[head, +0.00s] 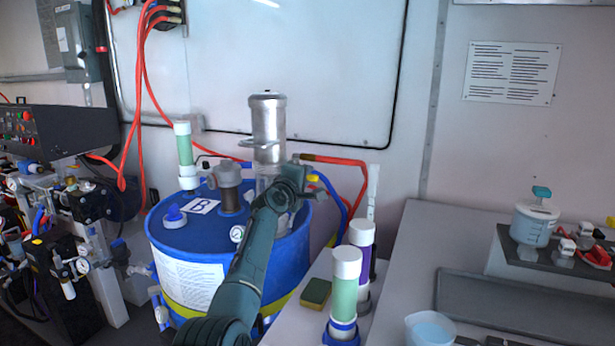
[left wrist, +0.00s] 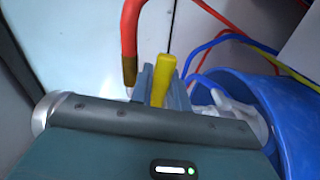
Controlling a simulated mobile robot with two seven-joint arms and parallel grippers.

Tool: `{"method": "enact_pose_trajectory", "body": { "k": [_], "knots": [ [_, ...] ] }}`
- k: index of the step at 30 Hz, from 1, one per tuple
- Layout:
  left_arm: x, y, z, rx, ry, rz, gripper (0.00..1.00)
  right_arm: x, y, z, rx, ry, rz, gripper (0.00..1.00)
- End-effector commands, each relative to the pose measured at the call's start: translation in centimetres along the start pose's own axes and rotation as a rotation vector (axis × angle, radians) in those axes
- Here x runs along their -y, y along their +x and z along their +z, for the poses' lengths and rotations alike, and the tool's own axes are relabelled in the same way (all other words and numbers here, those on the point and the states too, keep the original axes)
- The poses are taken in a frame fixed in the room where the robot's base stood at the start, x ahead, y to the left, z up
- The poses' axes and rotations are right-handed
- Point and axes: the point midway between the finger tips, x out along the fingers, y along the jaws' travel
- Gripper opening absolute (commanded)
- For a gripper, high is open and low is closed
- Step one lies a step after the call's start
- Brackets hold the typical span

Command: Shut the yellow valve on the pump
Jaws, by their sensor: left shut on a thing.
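The pump (head: 268,125) is a silver cylinder standing on the blue drum (head: 170,240). The yellow valve handle (head: 313,178) shows as a small yellow bit at the pump's right side, beside my left gripper (head: 300,178). In the left wrist view the yellow handle (left wrist: 165,75) sticks up between the fingers of my left gripper (left wrist: 160,88), which is shut on it. A red hose with a brown end (left wrist: 130,50) stands just left of the fingers. The valve body is hidden behind the gripper. My right gripper is not in view.
Red hoses (head: 345,161) and a blue hose (head: 335,195) run close to the gripper. Green and purple capped tubes (head: 345,290) stand on the bench in front, near a sponge (head: 316,291). A grey pipe fitting (head: 229,185) rises from the drum left of my arm.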

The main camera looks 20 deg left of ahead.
Motion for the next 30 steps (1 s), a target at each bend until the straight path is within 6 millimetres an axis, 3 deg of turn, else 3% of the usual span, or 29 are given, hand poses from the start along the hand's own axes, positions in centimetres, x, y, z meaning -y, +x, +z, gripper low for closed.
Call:
{"method": "enact_pose_trajectory", "body": {
  "k": [10,11,14,23,30],
  "knots": [
    [0.0,0.0,0.1,0.002,-0.003,-0.001,0.0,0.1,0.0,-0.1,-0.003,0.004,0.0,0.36],
    [0.0,0.0,0.1,0.002,-0.003,-0.001,0.18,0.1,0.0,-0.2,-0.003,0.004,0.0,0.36],
    [0.0,0.0,0.1,0.002,-0.002,-0.001,0.26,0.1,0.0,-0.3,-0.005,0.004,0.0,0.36],
    [0.0,-0.1,0.0,0.001,-0.002,0.0,0.26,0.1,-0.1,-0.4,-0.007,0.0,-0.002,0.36],
    [-0.1,-1.9,0.1,0.002,-0.001,0.002,0.26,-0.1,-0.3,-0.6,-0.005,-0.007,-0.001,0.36]
  ]
}}
